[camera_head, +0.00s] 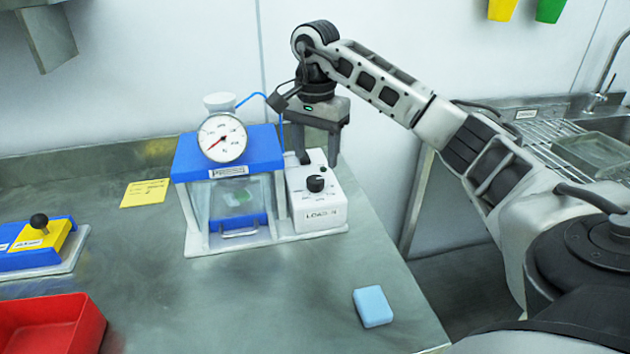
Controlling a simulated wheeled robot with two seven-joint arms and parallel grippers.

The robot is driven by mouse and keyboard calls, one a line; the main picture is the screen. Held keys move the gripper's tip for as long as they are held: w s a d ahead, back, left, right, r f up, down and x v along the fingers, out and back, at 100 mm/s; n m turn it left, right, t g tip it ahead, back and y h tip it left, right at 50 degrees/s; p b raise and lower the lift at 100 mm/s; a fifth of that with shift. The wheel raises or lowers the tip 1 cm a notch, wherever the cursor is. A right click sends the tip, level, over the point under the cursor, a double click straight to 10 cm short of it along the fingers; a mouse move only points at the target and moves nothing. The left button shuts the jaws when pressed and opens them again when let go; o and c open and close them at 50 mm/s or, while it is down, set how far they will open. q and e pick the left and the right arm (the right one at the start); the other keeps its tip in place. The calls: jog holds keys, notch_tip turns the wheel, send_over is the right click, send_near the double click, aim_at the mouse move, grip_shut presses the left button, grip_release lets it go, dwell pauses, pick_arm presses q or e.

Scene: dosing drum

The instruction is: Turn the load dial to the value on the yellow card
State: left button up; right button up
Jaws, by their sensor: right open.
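The load dial (316,184) is a black knob on top of a white box (320,214) with a "LOAD" label on its front. My right gripper (318,161) points down over the back of this box. It is open and empty, its fingers appearing just behind and above the dial, apart from it. The yellow card (145,193) lies flat on the bench to the left; its writing is too small to read. The dial's scale marks are too small to read as well. My left gripper is not in view.
Left of the dial box stands a blue-topped clear chamber (236,195) with a round gauge (222,137). A light blue block (373,306) lies at the bench's right edge. A red bin (50,325) and a yellow-and-blue lever unit (40,243) are at left. The front middle is clear.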

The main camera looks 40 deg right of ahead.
aim_at(316, 179)
notch_tip(316, 179, down, 6)
dwell(0.4)
jog(key=shift+c, duration=0.4)
jog(key=c, duration=0.9)
